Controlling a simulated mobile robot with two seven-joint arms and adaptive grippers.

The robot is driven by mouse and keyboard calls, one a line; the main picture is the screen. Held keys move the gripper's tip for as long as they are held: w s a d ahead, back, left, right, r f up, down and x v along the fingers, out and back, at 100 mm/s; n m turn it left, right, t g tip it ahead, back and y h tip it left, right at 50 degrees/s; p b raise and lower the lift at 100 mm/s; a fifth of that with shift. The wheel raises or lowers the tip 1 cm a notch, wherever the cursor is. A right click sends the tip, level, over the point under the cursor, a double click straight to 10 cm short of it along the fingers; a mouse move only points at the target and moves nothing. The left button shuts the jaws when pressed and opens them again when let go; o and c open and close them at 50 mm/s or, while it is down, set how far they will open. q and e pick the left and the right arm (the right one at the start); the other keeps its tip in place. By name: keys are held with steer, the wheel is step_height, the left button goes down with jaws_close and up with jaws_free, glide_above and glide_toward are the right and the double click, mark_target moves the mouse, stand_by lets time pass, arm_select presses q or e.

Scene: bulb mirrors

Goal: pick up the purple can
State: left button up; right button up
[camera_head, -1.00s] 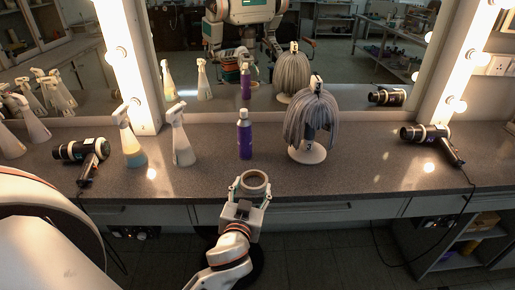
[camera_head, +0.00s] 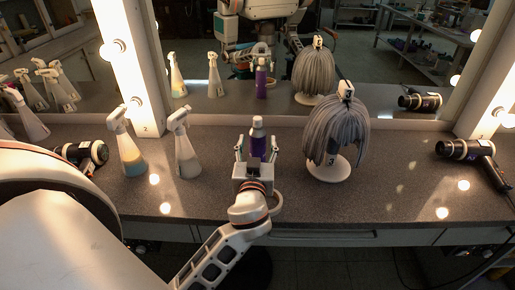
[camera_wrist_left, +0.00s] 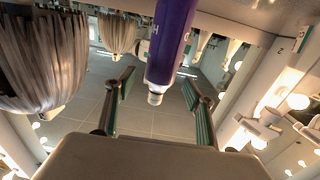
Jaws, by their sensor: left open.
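The purple can (camera_head: 258,146), with a white nozzle top, stands upright on the grey counter in front of the mirror. My left gripper (camera_head: 256,150) is open, with one finger on each side of the can as seen in the head view; its wrist hides the can's lower part. In the left wrist view the can (camera_wrist_left: 171,42) appears upside down, in the gap between the open fingers of my left gripper (camera_wrist_left: 160,92). No finger clearly touches it. My right gripper is not in view.
A grey wig on a white stand (camera_head: 336,135) is close on the right. Spray bottles (camera_head: 186,150) and (camera_head: 129,150) stand on the left. Hair dryers lie at the far left (camera_head: 82,154) and right (camera_head: 470,152). The mirror (camera_head: 215,100) is behind. Counter (camera_head: 395,170) is bare right of the wig.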

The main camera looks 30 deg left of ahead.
arm_select(q)
steer(key=x, duration=0.4)
steer(key=shift+w+a+f+p, duration=0.1)
steer(key=shift+w+a+p, duration=0.1)
steer(key=shift+p, duration=0.2)
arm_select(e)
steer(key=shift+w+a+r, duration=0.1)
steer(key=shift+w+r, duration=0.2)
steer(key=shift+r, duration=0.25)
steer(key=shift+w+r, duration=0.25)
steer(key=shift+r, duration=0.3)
arm_select(q)
jaws_close()
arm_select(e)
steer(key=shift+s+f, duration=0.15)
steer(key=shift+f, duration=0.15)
